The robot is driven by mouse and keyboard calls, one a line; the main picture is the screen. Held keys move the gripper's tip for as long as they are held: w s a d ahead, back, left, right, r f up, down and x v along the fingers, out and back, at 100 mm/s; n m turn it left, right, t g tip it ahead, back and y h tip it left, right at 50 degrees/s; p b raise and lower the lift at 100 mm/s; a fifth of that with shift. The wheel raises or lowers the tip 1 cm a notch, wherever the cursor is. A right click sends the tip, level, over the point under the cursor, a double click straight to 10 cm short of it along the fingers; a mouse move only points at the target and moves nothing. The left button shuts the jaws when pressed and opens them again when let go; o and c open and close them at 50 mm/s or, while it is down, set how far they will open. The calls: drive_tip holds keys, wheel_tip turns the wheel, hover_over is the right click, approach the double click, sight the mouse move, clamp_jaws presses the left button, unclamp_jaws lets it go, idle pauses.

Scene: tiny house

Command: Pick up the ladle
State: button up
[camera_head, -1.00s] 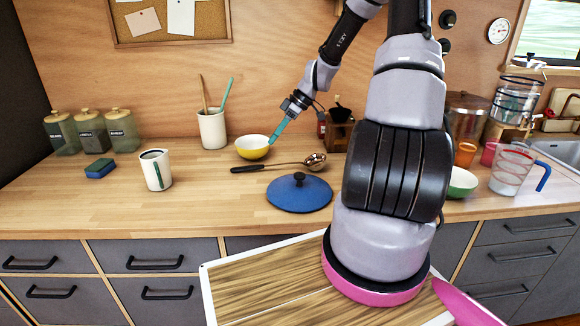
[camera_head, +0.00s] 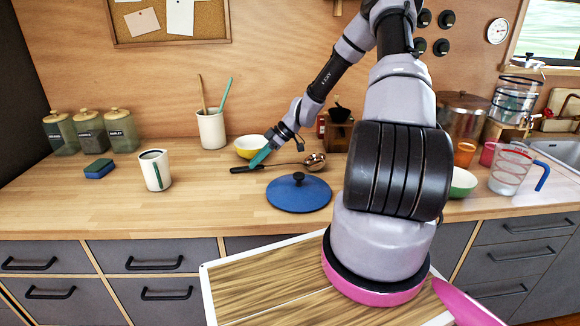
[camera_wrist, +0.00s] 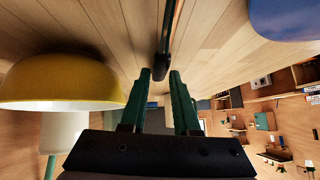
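The ladle has a black handle (camera_head: 247,169) and a metal bowl (camera_head: 315,161), and lies flat on the wooden counter behind the blue lid. Its handle (camera_wrist: 164,50) runs down from the top of the wrist view, with its end between or just beyond my fingertips. My gripper (camera_head: 256,161) has teal fingers and reaches down from the right, close above the handle. In the wrist view the fingers (camera_wrist: 158,78) are apart with a gap between them. I cannot tell whether they touch the handle. My gripper hides part of the ladle's shaft region in the head view.
A yellow bowl (camera_head: 248,147) stands just behind my gripper, and close beside the fingers in the wrist view (camera_wrist: 55,82). The blue lid (camera_head: 300,195) lies in front of the ladle. A mug (camera_head: 155,171) and a utensil pot (camera_head: 212,130) stand left. The counter's left front is clear.

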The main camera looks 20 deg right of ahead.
drive_tip(key=shift+x, duration=1)
clamp_jaws()
drive_tip(key=shift+r, duration=0.1)
